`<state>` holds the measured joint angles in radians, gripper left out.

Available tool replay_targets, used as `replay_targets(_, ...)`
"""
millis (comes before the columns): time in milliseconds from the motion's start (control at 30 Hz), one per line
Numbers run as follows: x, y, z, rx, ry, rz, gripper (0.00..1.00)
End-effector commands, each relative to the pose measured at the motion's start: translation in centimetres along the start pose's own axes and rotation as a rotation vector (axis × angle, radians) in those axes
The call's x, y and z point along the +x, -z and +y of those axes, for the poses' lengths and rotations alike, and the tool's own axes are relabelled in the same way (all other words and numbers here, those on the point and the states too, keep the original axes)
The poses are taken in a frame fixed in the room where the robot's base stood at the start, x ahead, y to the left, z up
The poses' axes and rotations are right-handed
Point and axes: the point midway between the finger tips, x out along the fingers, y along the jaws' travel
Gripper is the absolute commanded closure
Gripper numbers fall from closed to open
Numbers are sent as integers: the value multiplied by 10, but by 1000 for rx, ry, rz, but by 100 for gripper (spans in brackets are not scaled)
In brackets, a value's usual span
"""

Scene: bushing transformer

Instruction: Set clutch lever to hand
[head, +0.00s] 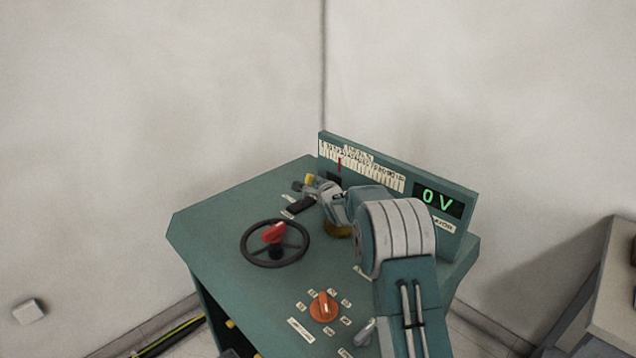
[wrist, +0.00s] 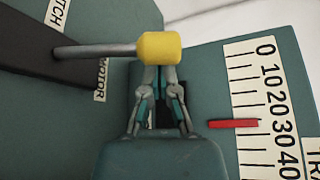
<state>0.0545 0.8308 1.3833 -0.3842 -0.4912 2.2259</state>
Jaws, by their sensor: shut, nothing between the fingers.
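The clutch lever is a grey rod with a yellow knob (wrist: 158,47), rising from a dark plate (wrist: 25,45) beside labels that read partly "TCH" and "MOTOR". In the head view the yellow knob (head: 309,179) shows near the panel's back edge, partly hidden by my gripper (head: 312,187). In the wrist view my gripper (wrist: 160,75) is shut, with its fingertips right at the lower side of the knob. The knob is not between the fingers; I cannot tell if they touch it. No "hand" label is readable.
A scale board (head: 360,165) with a red pointer and a 0 V display (head: 438,200) stands along the back. A black handwheel (head: 262,259) with a red handle and an orange rotary knob (head: 323,307) sit on the green panel (head: 215,215). Walls stand behind.

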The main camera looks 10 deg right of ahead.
Motion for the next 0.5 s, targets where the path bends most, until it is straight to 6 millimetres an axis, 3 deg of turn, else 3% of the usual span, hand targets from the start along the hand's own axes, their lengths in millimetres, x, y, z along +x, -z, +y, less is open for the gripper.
replay_targets(500,-3,-6,-1,-71,38,-1,100)
